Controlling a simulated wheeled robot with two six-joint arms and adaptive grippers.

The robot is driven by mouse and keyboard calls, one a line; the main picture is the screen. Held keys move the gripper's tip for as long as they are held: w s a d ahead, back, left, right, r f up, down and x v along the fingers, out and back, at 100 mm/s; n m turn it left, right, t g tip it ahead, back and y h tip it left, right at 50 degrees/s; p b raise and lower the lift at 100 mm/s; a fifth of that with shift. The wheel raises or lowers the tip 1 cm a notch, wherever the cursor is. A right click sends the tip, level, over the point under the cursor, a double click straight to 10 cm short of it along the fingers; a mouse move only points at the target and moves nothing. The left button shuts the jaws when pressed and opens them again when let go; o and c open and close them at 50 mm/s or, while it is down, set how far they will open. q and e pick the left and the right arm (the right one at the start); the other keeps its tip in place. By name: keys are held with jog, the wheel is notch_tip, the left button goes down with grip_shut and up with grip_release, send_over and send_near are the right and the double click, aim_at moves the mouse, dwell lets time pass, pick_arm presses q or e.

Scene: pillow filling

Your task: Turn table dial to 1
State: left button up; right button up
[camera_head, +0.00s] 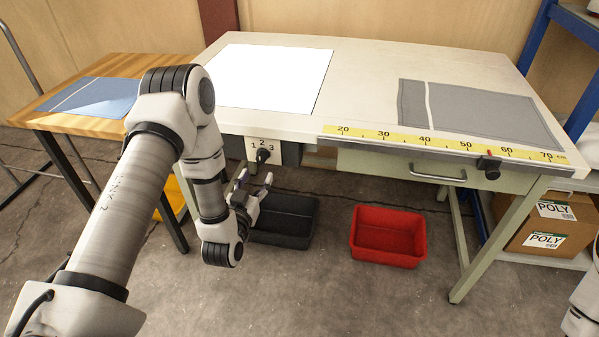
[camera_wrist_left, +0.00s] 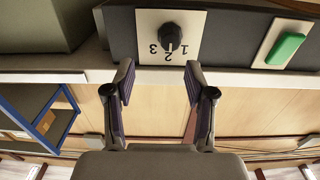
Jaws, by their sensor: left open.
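The table dial (camera_head: 263,156) is a black knob on a white plate marked 1, 2, 3 on the table's front. In the left wrist view, the dial (camera_wrist_left: 170,37) appears upside down, and its white pointer mark lies at the 2. My left gripper (camera_head: 256,178) is just below and in front of the dial, apart from it. In the left wrist view my left gripper (camera_wrist_left: 159,67) is open and empty, its two fingers spread below the dial in the picture. My right gripper is not in view.
A green button (camera_wrist_left: 285,48) sits beside the dial plate. A black bin (camera_head: 290,225) and a red bin (camera_head: 388,238) stand on the floor. The white table (camera_head: 380,60) carries a yellow ruler strip (camera_head: 400,137), a grey cloth (camera_head: 480,110) and a lit white panel (camera_head: 270,75).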

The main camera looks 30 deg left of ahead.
aim_at(260, 159)
pick_arm(q)
jog(key=x, duration=0.3)
jog(key=a+x, duration=0.1)
jog(key=x, duration=0.2)
jog(key=shift+w+a+f, duration=0.1)
jog(key=shift+a, duration=0.1)
jog(key=shift+w+a, duration=0.2)
jog(key=shift+w, duration=0.25)
grip_shut()
